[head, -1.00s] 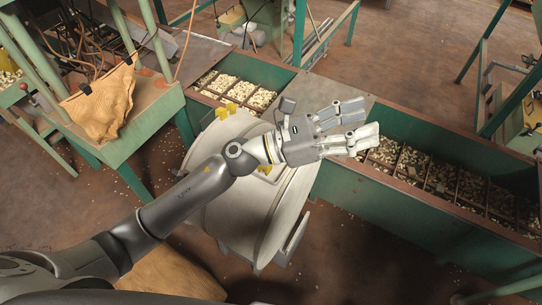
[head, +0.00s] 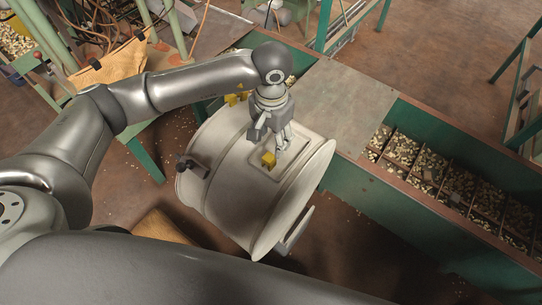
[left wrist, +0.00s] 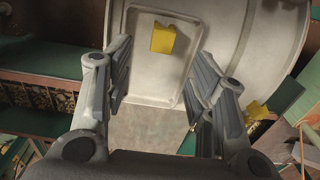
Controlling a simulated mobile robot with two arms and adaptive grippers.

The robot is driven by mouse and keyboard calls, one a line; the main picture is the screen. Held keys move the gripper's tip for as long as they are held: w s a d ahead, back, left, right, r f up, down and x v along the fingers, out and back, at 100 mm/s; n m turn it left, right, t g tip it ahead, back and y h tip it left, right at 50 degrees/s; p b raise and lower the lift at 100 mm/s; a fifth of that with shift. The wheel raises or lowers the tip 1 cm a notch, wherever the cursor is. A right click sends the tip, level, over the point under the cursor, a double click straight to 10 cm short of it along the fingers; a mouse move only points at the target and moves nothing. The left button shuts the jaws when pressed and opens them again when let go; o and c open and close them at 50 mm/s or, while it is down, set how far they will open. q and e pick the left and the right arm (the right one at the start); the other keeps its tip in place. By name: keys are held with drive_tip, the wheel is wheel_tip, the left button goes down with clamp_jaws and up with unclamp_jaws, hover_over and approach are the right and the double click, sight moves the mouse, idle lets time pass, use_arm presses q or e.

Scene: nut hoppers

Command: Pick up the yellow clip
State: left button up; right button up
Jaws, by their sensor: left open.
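A small yellow clip (head: 268,159) lies on the recessed panel of a large pale drum (head: 225,165). It also shows in the left wrist view (left wrist: 163,38), near the top, beyond the fingertips and between their lines. My left gripper (head: 279,147) points down over the panel, close beside the clip. In the left wrist view my left gripper (left wrist: 158,62) has its fingers spread, with nothing between them. More yellow pieces (head: 236,98) sit at the drum's far left edge; one also shows at the right of the wrist view (left wrist: 256,110). My right gripper is not in view.
A green hopper trough (head: 440,180) with compartments of nuts runs along the right, with a flat metal cover (head: 335,105) behind the drum. Drum handles (head: 297,232) stick out. Floor is open at upper right.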

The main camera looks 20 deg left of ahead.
sight(269, 157)
use_arm(q)
wheel_tip(269, 157, down, 4)
drive_tip(key=shift+s+f, duration=0.1)
drive_tip(key=f, duration=0.1)
drive_tip(key=f+p, duration=0.1)
drive_tip(key=f, duration=0.1)
drive_tip(key=f+p, duration=0.1)
drive_tip(key=shift+s+a+f, duration=0.1)
drive_tip(key=shift+a+f, duration=0.15)
drive_tip(key=shift+f, duration=0.35)
drive_tip(key=c, duration=0.9)
